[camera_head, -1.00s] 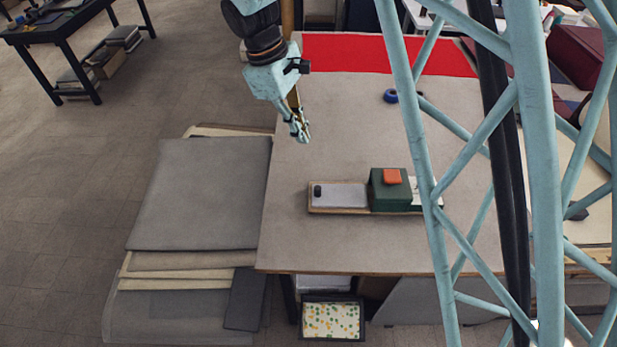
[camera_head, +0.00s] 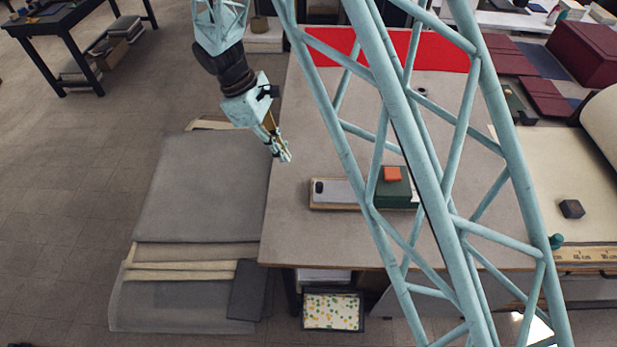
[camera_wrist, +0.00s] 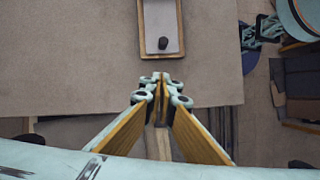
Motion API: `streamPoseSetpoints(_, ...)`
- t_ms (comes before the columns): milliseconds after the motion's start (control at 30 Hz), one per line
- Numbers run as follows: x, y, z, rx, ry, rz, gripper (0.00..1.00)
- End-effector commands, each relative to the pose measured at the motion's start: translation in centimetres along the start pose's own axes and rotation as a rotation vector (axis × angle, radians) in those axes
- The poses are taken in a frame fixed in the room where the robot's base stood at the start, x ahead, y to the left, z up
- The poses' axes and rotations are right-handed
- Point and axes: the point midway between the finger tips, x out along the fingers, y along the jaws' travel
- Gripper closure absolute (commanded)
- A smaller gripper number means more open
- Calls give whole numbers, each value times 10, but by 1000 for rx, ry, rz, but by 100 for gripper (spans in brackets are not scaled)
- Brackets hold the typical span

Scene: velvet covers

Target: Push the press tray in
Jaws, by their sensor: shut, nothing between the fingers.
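The press on the table has a light grey tray (camera_head: 340,191) with a dark knob (camera_head: 319,186) at its left end, on a wooden base. The tray sticks out to the left of the green press block (camera_head: 393,190), which has an orange top piece (camera_head: 392,173). My arm's lattice partly hides the press's right side. My gripper (camera_head: 287,158) is shut and empty, above and to the left of the tray, near the table's left edge. In the wrist view, the tray (camera_wrist: 160,22) and knob (camera_wrist: 163,43) lie ahead of my shut fingertips (camera_wrist: 160,76), apart from them.
The table (camera_head: 310,110) is mostly bare around the press, with a red strip (camera_head: 430,52) at its far edge. Stacked grey sheets (camera_head: 205,195) lie left of the table. A patterned tray (camera_head: 333,311) sits below its front edge.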

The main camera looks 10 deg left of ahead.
Motion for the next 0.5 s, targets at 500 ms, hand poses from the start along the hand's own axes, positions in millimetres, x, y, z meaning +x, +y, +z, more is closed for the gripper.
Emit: streamPoseSetpoints(500, 22, -1, 0, 1, -1, -2, 100)
